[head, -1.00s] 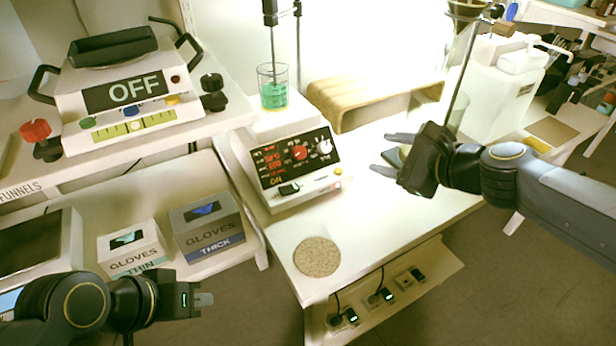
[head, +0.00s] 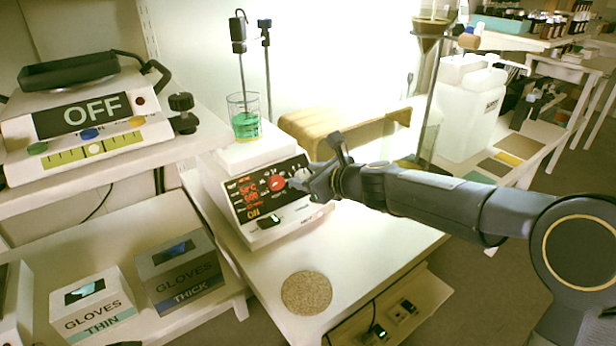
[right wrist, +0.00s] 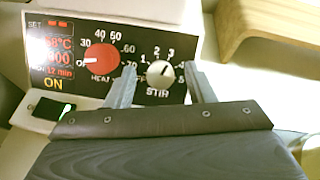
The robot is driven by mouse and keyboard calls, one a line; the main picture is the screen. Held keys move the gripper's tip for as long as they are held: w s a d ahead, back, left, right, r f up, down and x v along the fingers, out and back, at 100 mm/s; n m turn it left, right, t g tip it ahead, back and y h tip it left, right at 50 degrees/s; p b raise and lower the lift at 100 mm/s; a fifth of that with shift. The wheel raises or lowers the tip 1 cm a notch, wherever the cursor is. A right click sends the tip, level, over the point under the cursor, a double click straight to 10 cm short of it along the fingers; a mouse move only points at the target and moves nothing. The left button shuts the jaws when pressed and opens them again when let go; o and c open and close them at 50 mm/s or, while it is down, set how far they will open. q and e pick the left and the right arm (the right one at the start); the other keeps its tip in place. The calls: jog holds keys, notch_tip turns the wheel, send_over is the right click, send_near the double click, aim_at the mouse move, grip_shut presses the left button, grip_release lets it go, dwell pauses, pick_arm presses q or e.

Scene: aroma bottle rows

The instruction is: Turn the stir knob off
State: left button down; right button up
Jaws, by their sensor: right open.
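The hot plate stirrer (head: 232,212) stands on the white table, its front panel lit with red readouts and the word ON. In the right wrist view, the pale round stir knob (right wrist: 160,73) sits above the label STIR, with small numbers around it. My right gripper (head: 310,160) is at the panel, open. In the right wrist view its fingertips (right wrist: 159,68) stand on either side of the stir knob; contact cannot be told. My left gripper is not in view.
The red heat knob (right wrist: 101,57) is just left of the stir knob, close to the left finger. A beaker of green liquid (head: 246,125) stands on the stirrer. A wooden stand (head: 318,125) is behind. A round cork mat (head: 306,292) lies in front.

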jog(key=c, duration=1)
